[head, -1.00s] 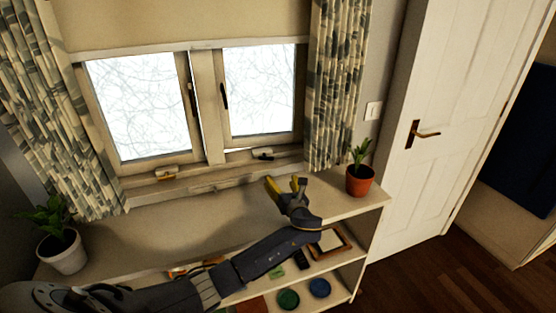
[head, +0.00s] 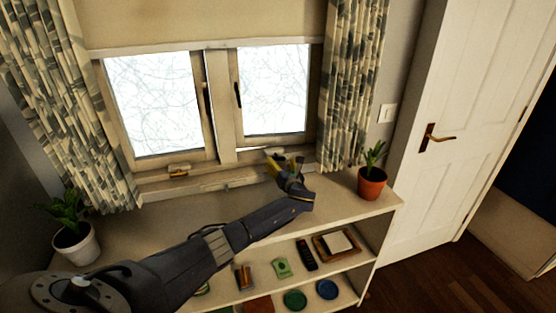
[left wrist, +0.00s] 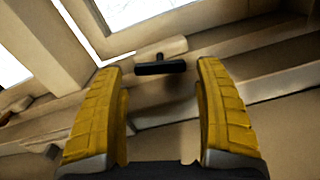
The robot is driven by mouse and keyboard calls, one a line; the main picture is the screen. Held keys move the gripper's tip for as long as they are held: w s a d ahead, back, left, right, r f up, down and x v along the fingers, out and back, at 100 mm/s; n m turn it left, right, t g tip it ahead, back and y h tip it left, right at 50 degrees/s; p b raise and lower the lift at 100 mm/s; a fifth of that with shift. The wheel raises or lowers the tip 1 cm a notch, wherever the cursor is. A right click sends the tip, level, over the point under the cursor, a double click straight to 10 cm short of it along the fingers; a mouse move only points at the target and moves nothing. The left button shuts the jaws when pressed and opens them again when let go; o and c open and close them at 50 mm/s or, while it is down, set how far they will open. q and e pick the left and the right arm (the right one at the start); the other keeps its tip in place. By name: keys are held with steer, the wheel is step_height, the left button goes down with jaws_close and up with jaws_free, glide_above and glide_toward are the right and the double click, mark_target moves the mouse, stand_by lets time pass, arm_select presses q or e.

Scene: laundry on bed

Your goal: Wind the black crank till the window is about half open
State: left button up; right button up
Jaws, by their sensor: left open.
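The black crank (left wrist: 160,68) sits on a pale housing at the bottom of the right window (head: 273,92). In the left wrist view it lies ahead of and between the two yellow fingertips, and no contact shows. My left gripper (head: 284,158) is open and empty, just in front of the right window's sill; it also shows in the left wrist view (left wrist: 160,85). In the head view the gripper hides the crank. The right window's lower edge stands slightly off its frame. My right gripper is not in view.
A second crank (head: 179,170), brass-coloured, sits under the left window (head: 153,103). A terracotta plant pot (head: 371,184) stands on the shelf unit's top, right of my gripper. A white plant pot (head: 77,244) stands at the left. Curtains (head: 350,90) hang beside the windows.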

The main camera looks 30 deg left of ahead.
mark_target(278, 157)
arm_select(q)
steer(key=shift+x, duration=1.75)
steer(key=shift+a, duration=0.1)
jaws_close()
stand_by(0.5)
